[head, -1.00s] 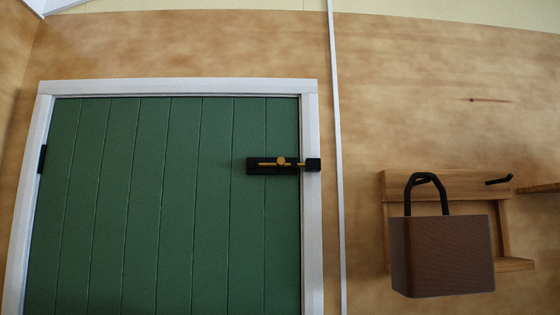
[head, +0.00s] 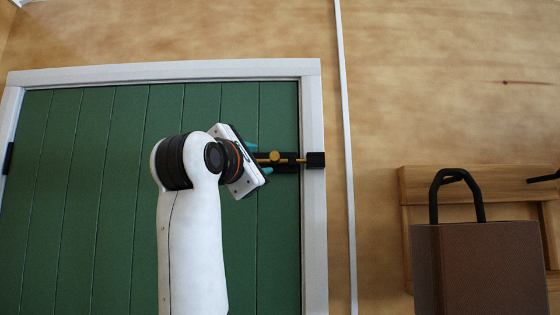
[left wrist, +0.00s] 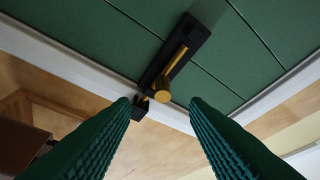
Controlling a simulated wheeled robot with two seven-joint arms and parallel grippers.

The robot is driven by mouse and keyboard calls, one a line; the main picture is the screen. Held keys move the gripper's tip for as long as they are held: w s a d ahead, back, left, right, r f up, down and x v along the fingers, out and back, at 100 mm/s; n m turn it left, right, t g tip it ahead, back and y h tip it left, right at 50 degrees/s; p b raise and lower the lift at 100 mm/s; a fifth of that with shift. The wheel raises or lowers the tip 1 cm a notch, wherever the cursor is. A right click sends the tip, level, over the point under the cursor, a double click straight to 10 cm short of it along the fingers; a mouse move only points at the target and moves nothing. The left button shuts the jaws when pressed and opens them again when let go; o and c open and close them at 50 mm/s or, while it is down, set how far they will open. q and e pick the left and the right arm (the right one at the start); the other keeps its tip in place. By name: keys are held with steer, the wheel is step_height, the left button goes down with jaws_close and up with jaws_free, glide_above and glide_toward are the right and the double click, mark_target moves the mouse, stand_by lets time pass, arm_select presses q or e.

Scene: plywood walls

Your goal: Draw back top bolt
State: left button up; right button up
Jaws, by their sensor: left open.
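The top bolt is a black plate with a brass rod (head: 297,161) and a round brass knob (head: 274,157), on the upper right of the green door (head: 110,190). The rod reaches the black keeper (head: 316,160) on the white frame. My left gripper (head: 259,158) is just left of the knob in the head view and hides the plate's left end. In the left wrist view its two green fingers are open and empty. The knob (left wrist: 162,96) shows beyond the fingertips, between their lines, and I see no contact. My right gripper is not in view.
The white door frame (head: 312,230) runs along the door's top and right side. A brown bag-like box with a black handle (head: 480,265) hangs in front of a wooden wall rack (head: 500,180) at the right.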

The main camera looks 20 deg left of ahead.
mark_target(274, 163)
arm_select(q)
steer(key=p+x, duration=0.3)
steer(key=x, duration=0.2)
steer(key=p+x, duration=0.4)
steer(key=shift+w+r, duration=0.3)
steer(key=shift+w, duration=0.35)
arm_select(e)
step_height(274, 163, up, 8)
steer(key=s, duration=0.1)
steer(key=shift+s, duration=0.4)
arm_select(q)
steer(key=shift+s, duration=0.1)
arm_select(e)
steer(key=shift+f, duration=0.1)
arm_select(q)
jaws_close()
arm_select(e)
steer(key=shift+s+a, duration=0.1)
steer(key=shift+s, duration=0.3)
